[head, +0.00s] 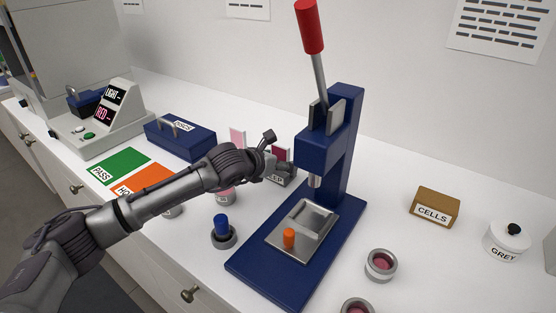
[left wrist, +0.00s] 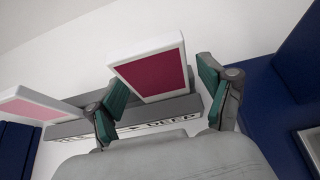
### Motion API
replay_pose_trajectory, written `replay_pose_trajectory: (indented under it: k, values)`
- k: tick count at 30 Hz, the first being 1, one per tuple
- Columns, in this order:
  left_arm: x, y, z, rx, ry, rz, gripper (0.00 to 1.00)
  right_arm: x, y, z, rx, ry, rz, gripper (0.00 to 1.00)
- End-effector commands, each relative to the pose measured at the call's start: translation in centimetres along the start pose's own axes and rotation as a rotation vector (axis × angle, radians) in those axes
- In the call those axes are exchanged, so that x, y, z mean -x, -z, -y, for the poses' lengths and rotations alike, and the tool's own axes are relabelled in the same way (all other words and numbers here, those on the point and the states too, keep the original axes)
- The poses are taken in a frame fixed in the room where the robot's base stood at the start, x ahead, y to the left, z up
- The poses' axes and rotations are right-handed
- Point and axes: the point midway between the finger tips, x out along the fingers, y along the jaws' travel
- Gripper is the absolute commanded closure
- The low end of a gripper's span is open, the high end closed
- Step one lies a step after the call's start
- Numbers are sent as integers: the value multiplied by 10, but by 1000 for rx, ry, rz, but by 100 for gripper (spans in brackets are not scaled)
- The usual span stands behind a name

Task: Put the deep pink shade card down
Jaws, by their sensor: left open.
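The deep pink shade card (left wrist: 153,76), with a white border, stands tilted in a grey rack (left wrist: 75,128) whose label is partly hidden in the left wrist view. In the head view the card (head: 279,153) shows behind my left gripper (head: 275,154). My left gripper (left wrist: 162,92) is open, with one green-padded finger on each side of the card's lower part. Gaps show between pads and card. A pale pink card (left wrist: 40,105) stands at the rack's left end, also visible in the head view (head: 237,138). My right gripper is not in view.
A blue press (head: 325,150) with a red-topped lever stands close right of my left gripper. A blue case (head: 180,138), green PASS mat (head: 118,165) and orange mat (head: 145,183) lie left. A blue-topped pot (head: 222,230) stands in front.

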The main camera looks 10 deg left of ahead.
Motion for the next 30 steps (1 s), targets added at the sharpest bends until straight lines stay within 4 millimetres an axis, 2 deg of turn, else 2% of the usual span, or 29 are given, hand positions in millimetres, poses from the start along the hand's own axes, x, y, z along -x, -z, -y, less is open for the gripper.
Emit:
replay_pose_trajectory:
  k: [5,15,19,24,30]
  values:
    - [12,1,0,1,1,1,19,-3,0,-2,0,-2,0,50]
    - [81,2,-1,-2,-1,2,19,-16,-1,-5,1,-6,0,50]
    - [103,1,0,0,-1,1,19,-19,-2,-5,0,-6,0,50]
    - [118,0,0,0,-1,0,19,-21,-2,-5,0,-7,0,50]
    - [120,0,0,0,0,0,19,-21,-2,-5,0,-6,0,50]
